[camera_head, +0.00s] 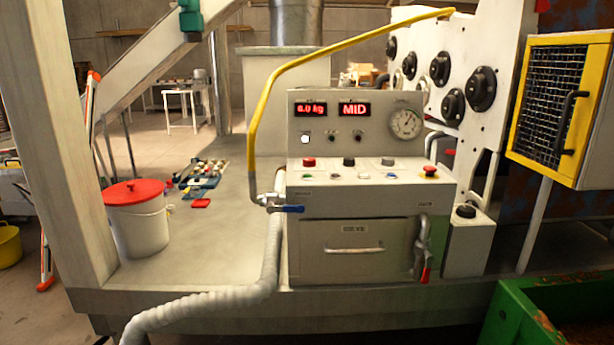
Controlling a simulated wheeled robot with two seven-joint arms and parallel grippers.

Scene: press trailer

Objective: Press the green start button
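The control panel (372,187) stands on the trailer deck in the middle of the view. Its sloped top carries a red button (308,162), two dark knobs (348,161) and a red mushroom button (429,171) on a yellow base. The upright face has a small dark-green lamp (332,137), a lit white lamp (305,139), and red displays reading "0.0 kg" and "MID". Neither gripper is in view.
A yellow bar (330,52) arches above the panel. A blue-handled valve (285,208) and grey hose (200,305) are at its left, a red-handled valve (425,262) at its right. A white bucket (138,225) stands left. A green bin (515,315) is front right.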

